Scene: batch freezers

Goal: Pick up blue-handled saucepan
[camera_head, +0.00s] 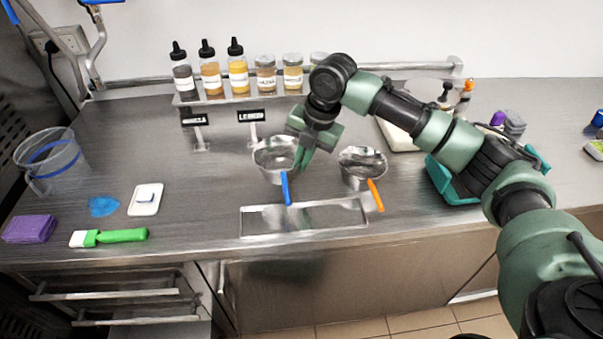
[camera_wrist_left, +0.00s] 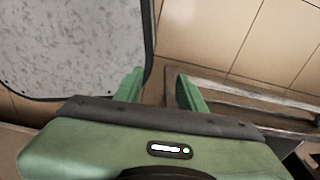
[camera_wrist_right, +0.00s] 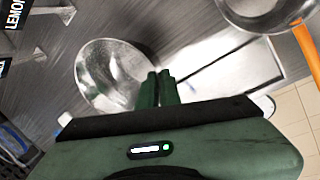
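The blue-handled saucepan (camera_head: 264,163) is a metal pan on the steel counter in the head view, its blue handle (camera_head: 286,188) pointing to the front. It also shows in the right wrist view (camera_wrist_right: 105,68), where its handle is hidden. My right gripper (camera_head: 303,158) is at the pan's right rim. In the right wrist view its fingers (camera_wrist_right: 158,88) are nearly together and overlap the pan's edge, appearing closed on its wall. I cannot tell whether the pan is clear of the counter. My left gripper (camera_wrist_left: 160,88) is open and empty above the floor.
An orange-handled saucepan (camera_head: 362,166) stands just right. A shallow rectangular recess (camera_head: 305,216) lies in front. A bottle shelf (camera_head: 240,97) with hanging labels is behind. At left are a clear pitcher (camera_head: 50,165), purple block (camera_head: 30,229) and green brush (camera_head: 122,235). A teal tray (camera_head: 450,188) is at right.

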